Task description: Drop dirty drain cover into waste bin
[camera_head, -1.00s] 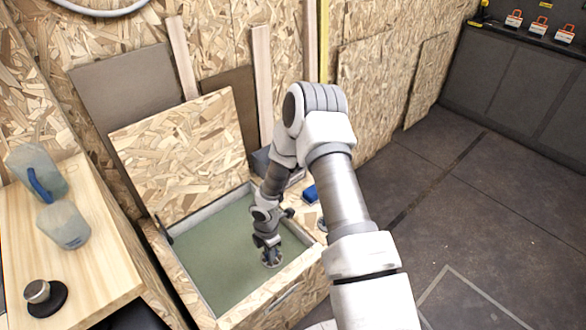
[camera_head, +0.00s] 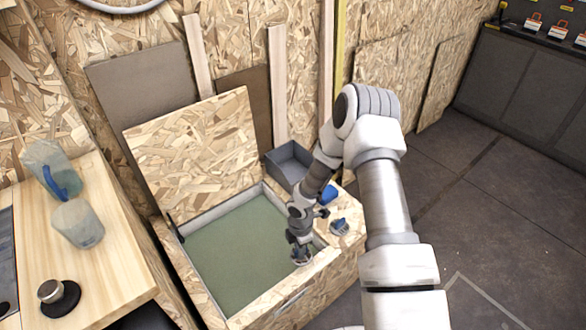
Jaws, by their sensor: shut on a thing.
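My gripper (camera_head: 300,248) points down and is shut on a small grey round thing, which looks like the drain cover (camera_head: 301,259). Both are over the right side of an open wooden box (camera_head: 265,311) with a green inside, near its right rim. The fingers are small here and partly hide the cover, so dirt on it cannot be made out. No bin is clearly marked. A dark grey open-topped container (camera_head: 287,164) stands just behind the box's right side, partly behind my arm.
The box's chipboard lid (camera_head: 196,150) stands raised at its back. A blue item (camera_head: 329,193) and a blue-grey item (camera_head: 340,227) lie right of the opening. A wooden counter (camera_head: 105,255) at left holds two translucent containers and a black-and-silver round object. The floor at right is clear.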

